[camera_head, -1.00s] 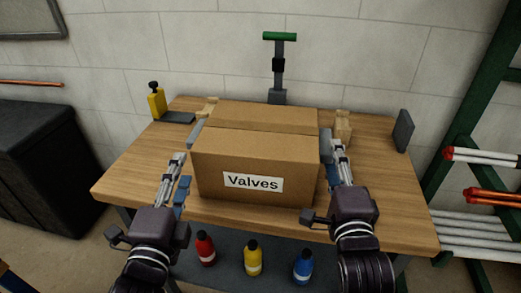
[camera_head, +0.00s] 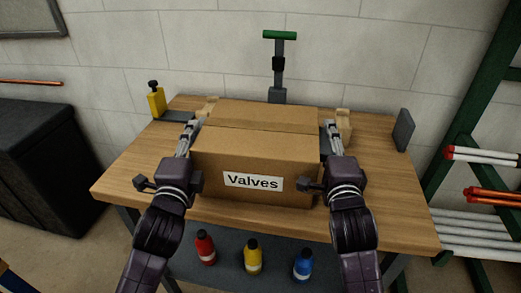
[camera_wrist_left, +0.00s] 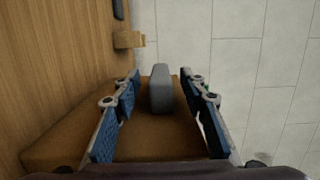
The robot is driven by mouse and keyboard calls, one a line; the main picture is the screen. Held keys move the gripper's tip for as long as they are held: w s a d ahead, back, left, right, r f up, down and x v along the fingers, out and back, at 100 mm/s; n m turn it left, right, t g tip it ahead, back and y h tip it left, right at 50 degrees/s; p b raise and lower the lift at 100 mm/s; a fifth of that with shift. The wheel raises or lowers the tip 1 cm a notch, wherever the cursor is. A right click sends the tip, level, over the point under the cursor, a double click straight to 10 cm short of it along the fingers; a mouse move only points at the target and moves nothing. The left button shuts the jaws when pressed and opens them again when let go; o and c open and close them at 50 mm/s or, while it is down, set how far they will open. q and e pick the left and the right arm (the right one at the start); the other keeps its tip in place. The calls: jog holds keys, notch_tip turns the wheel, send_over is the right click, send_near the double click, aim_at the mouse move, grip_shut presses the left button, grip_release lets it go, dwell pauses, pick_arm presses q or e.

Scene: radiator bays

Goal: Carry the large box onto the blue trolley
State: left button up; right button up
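The large cardboard box (camera_head: 255,160), labelled "Valves", sits upright on the wooden workbench. My left gripper (camera_head: 191,131) is at its left side and my right gripper (camera_head: 332,130) at its right side. In the left wrist view, the blue-padded fingers of my left gripper (camera_wrist_left: 163,105) are spread apart. A grey block-like handle (camera_wrist_left: 160,88) on the box's brown side (camera_wrist_left: 160,140) stands between them, with gaps. The fingers of my right gripper are too small to tell open from shut. I cannot make out the blue trolley.
The workbench (camera_head: 385,185) has light wooden blocks (camera_head: 343,122) beside the box. Several bottles (camera_head: 253,258) are below. A green rack (camera_head: 465,110) with pipes stands right.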

pick_arm(q)
jog(key=shift+c, duration=0.3)
pick_arm(e)
jog(key=shift+c, duration=0.3)
pick_arm(q)
grip_shut()
pick_arm(e)
grip_shut()
pick_arm(q)
jog(key=shift+r, duration=0.25)
pick_arm(e)
jog(key=shift+r, duration=0.25)
